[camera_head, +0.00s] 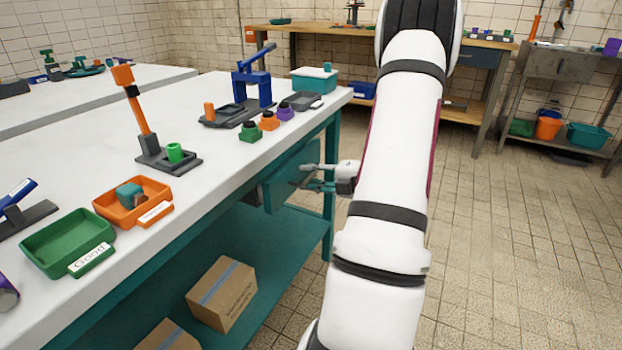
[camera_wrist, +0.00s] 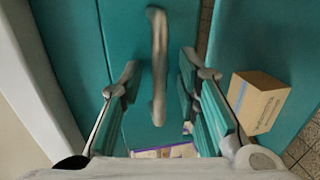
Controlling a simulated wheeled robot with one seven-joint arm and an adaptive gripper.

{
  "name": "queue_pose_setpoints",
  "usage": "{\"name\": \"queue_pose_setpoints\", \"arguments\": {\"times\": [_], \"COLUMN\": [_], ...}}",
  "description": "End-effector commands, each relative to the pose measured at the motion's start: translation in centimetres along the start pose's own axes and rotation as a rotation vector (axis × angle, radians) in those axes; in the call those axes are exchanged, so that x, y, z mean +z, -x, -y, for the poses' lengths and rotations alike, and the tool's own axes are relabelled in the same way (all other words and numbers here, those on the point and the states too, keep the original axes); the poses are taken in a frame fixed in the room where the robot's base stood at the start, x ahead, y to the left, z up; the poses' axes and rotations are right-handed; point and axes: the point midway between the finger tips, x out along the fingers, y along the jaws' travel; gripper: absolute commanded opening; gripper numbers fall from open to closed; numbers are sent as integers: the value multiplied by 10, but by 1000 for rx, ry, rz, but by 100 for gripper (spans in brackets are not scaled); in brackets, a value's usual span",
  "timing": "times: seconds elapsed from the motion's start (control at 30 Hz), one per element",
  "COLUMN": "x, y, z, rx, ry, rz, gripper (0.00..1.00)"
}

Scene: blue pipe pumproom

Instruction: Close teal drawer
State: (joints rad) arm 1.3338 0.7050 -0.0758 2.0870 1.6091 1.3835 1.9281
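The teal drawer (camera_head: 285,182) hangs under the white worktop near its right end. Its front stands out a little from the bench. In the wrist view the teal drawer front (camera_wrist: 125,35) fills the upper middle, with a worn grey bar handle (camera_wrist: 158,62) on it. My gripper (camera_head: 303,176) is beside the drawer front, below the worktop edge. In the wrist view my gripper (camera_wrist: 159,85) is open, with one finger on each side of the handle. Gaps show between the fingers and the handle. The drawer's inside is hidden in the head view.
Cardboard boxes (camera_head: 222,292) stand on the teal lower shelf. The white worktop (camera_head: 235,165) carries a green tray (camera_head: 55,240), an orange tray (camera_head: 110,205) and several fixtures. A teal bench leg (camera_head: 329,190) is close to my gripper. Tiled floor (camera_head: 520,240) is open at right.

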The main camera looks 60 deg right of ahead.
Motion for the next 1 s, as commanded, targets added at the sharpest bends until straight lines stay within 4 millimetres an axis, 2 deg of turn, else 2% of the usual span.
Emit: {"name": "queue_pose_setpoints", "arguments": {"times": [0.1,0.13,0.23,0.27,0.57,1.0], "x": [0,0,0,0,0,0], "y": [0,0,0,0,-1,-24], "z": [0,0,0,0,-1,-6], "rx": [0,0,0,0,0,0], "ry": [0,0,0,0,0,0], "rz": [0,0,0,0,-1,0], "gripper": [30,25,3,0,0,0]}}
